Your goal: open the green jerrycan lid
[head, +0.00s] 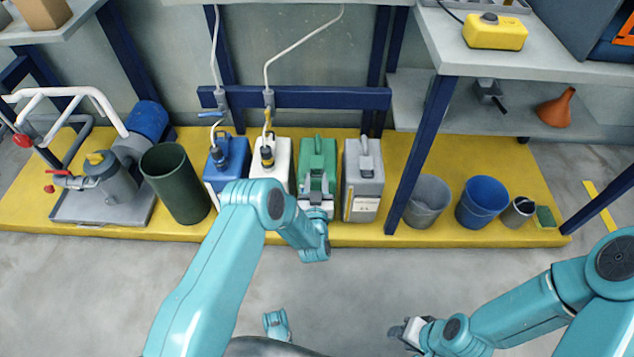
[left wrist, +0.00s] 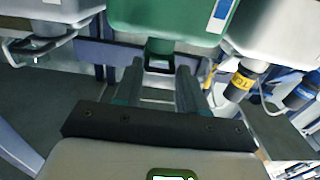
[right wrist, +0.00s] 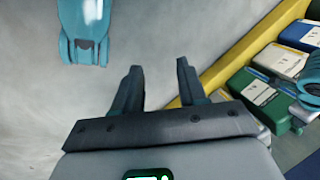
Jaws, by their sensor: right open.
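The green jerrycan (head: 305,158) stands upright on the yellow platform, between a white and a grey jerrycan. My left gripper (head: 317,182) is over the front part of its top. The lid is not clearly visible in the head view, where the gripper covers that area. In the left wrist view, the green jerrycan (left wrist: 165,15) is at the top, and a green loop-shaped part of it shows between the tips of my left gripper (left wrist: 160,68). Its fingers are apart; contact cannot be told. My right gripper (right wrist: 158,75) is open and empty, low over the floor.
The white jerrycan (head: 282,160) and blue jerrycan (head: 232,160) have hoses attached. The grey jerrycan (head: 362,185) stands close on the right. A navy post (head: 422,150) rises beyond it, near buckets. A dark green bin (head: 175,185) is at left. The floor in front is clear.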

